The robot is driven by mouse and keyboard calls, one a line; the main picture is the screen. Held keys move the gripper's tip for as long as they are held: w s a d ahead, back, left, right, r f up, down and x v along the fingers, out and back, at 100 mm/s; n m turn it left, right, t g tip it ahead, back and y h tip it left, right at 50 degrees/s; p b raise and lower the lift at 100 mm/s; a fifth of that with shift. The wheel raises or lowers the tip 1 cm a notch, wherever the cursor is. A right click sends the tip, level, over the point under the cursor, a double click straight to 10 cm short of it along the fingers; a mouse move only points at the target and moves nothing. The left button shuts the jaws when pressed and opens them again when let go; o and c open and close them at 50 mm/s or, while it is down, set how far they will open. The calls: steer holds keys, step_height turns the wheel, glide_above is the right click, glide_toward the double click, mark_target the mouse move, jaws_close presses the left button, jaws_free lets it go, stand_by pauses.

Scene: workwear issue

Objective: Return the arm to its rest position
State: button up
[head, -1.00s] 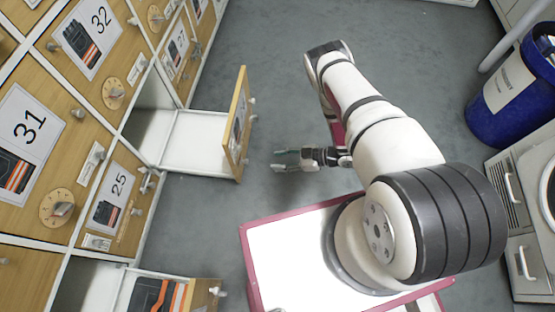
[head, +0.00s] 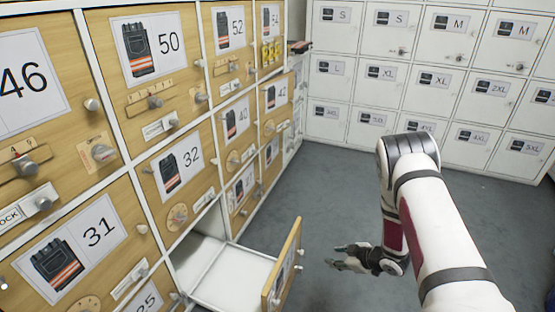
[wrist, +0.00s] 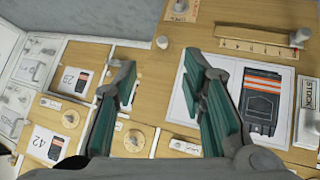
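My gripper (head: 343,261) is in the head view, right of an open drawer (head: 232,277) and apart from it. In the wrist view my gripper (wrist: 162,103) shows its two green-padded fingers spread, with nothing between them. My arm (head: 422,220) reaches out from the lower right and bends at the elbow. The open drawer's inside is white and looks empty where it shows. Its wooden front (head: 283,265) stands near my gripper.
A wall of numbered wooden drawers (head: 182,165) with knobs and dials runs along the left. White lockers (head: 430,80) with size labels stand at the back. Grey floor (head: 335,195) is clear between them and my arm.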

steer(key=w+d+r+m+h, duration=0.2)
steer(key=w+d+r+h, duration=0.1)
steer(key=r, duration=0.6)
steer(key=w+d+r+m+h, duration=0.1)
steer(key=w+d+r+h, duration=0.15)
steer(key=r, duration=0.65)
steer(key=s+d+r+m+g+h, duration=0.1)
steer(key=s+r+m+h, duration=0.15)
steer(key=s+r, duration=0.65)
steer(key=s+d+r+m+g+h, duration=0.15)
steer(key=s+r+m, duration=0.35)
steer(key=r, duration=0.7)
steer(key=s+a+r+m+g+y, duration=0.1)
steer(key=s+a+r+g, duration=0.15)
steer(key=s, duration=0.95)
steer(key=s+a+r+m+g+y, duration=0.1)
steer(key=s+a+r, duration=0.25)
steer(key=s, duration=0.85)
steer(key=s+a+r+g+y, duration=0.15)
steer(key=s+a, duration=0.25)
steer(key=s, duration=0.9)
step_height(320, 180, up, 36)
steer(key=t+p, duration=0.4)
steer(key=p, duration=2.9)
steer(key=shift+w+d+t, duration=0.35)
steer(key=shift+w+d, duration=0.05)
